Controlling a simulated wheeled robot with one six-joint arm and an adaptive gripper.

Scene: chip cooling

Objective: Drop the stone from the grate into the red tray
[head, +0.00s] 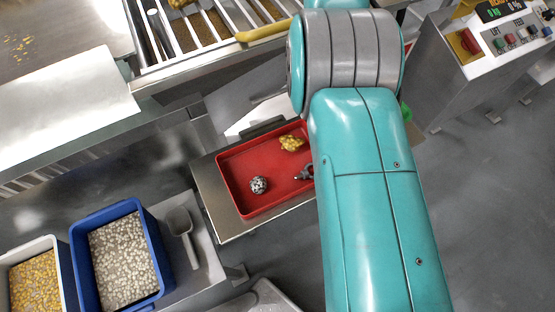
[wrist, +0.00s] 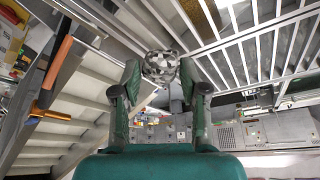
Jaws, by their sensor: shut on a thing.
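In the wrist view my gripper (wrist: 160,78) is shut on a grey and white faceted stone (wrist: 160,66), held between its two fingertips. In the head view my arm hides the gripper and this stone. The red tray (head: 233,170) lies on a metal stand in the head view, its right end hidden by my arm. Inside it are a speckled black and white lump (head: 258,185), a yellow lump (head: 291,143) and a small dark grey metal piece (head: 304,173). The grate (head: 205,28) is at the top of the head view; its bars also show in the wrist view (wrist: 255,40).
A yellow handle (head: 268,30) crosses the grate's front edge. A yellow lump (head: 180,3) lies on the grate. A blue bin (head: 157,228) of pale pellets, a scoop (head: 182,236) and a white bin (head: 62,270) stand lower left. A control panel (head: 510,35) is upper right.

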